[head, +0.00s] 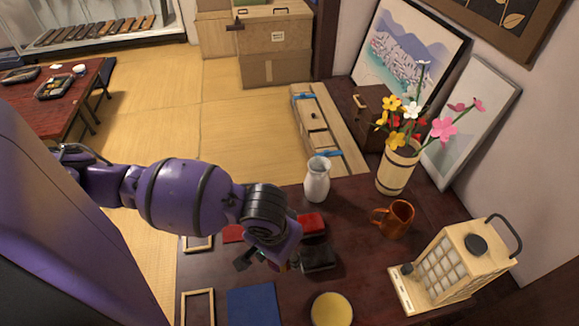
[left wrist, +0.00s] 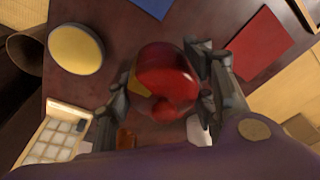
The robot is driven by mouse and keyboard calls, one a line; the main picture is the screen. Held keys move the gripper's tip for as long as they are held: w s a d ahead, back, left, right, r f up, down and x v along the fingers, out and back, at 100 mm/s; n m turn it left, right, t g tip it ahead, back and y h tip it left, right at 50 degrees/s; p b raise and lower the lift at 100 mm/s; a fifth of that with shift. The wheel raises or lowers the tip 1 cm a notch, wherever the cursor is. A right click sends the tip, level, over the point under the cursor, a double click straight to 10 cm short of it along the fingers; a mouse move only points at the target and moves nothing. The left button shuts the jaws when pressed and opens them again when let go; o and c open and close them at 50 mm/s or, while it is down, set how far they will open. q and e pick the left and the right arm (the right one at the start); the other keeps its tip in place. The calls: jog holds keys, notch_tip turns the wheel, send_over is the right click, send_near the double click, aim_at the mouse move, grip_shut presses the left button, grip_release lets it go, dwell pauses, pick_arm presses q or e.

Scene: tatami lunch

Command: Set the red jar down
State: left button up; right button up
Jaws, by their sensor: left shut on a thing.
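The glossy red jar (left wrist: 166,80) fills the middle of the left wrist view, between my left gripper's fingers. My left gripper (left wrist: 160,92) is shut on it, with one finger on each side. In the head view my left gripper (head: 268,262) hangs over the dark table (head: 350,230), near the dark box and the blue mat. There the jar is mostly hidden by the gripper. I cannot tell whether the jar's base touches the table. My right gripper is in neither view.
A blue mat (head: 252,305), a yellow disc (head: 332,308) and a black box (head: 318,256) lie close to the gripper. A white vase (head: 317,180), brown mug (head: 394,219), flower vase (head: 397,168) and lantern (head: 446,262) stand farther right. Bare table shows between box and lantern.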

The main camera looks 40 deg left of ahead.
pick_arm(q)
jog(key=w+a+f+b, duration=0.1)
jog(key=w+f, duration=0.1)
jog(key=w+a+f+b, duration=0.1)
jog(key=w+a+f, duration=0.1)
jog(key=w+a+f+b, duration=0.1)
jog(key=w+a+f, duration=0.1)
jog(key=f, duration=0.1)
jog(key=shift+w+a, duration=0.1)
jog(key=shift+w, duration=0.15)
jog(key=shift+w+a+f, duration=0.2)
jog(key=shift+w+f, duration=0.05)
notch_tip(320, 180, down, 4)
jog(key=shift+w+a+r+b, duration=0.15)
jog(key=shift+b, duration=0.9)
jog(key=shift+r, duration=0.1)
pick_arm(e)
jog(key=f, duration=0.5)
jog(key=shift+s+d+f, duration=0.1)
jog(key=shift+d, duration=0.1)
pick_arm(q)
jog(key=o, duration=1)
jog(key=shift+o, duration=0.2)
